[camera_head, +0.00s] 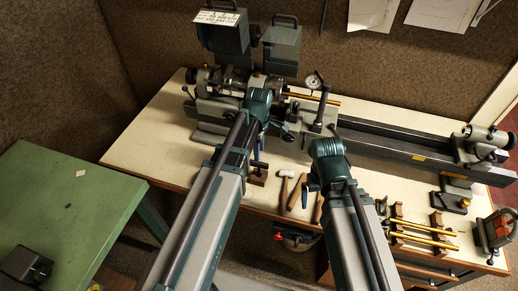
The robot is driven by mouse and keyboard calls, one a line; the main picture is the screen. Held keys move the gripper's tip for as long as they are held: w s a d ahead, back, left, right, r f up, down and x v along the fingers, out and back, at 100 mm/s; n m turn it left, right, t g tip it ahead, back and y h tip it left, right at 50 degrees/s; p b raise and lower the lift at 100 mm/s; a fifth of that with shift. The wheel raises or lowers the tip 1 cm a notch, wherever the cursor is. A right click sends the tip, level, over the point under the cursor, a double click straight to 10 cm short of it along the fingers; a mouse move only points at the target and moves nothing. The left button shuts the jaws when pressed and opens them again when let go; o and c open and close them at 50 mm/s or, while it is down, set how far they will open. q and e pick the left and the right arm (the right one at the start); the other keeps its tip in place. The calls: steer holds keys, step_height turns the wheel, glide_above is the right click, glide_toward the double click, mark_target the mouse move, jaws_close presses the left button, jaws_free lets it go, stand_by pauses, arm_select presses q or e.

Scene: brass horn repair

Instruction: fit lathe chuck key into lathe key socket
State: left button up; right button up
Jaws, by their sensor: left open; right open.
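The lathe (390,145) stands along the back of the pale workbench, its headstock and chuck end at the left. I cannot pick out the chuck key or its socket for certain at this size. A small brown block (258,176) sits at the bench's front, below my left gripper (257,150). That gripper is open in front of the headstock, partly hidden by its own arm. My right gripper (307,190) is open over the front of the bench, beside wooden-handled tools, mostly hidden by its wrist.
A mallet (284,188) lies near the front edge. Brass rods (425,233) rest on wooden supports at the right. A red-brown part in a grey holder (494,230) stands at the right corner. A green table (65,210) is at the left. The bench's left end is clear.

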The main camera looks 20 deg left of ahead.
mark_target(259, 163)
arm_select(q)
step_height(259, 163, down, 8)
steer(key=b, duration=0.7)
steer(key=shift+r, duration=0.25)
jaws_close()
stand_by(0.9)
steer(key=shift+r, duration=0.1)
steer(key=shift+r+p, duration=2.75)
steer(key=shift+p, duration=0.15)
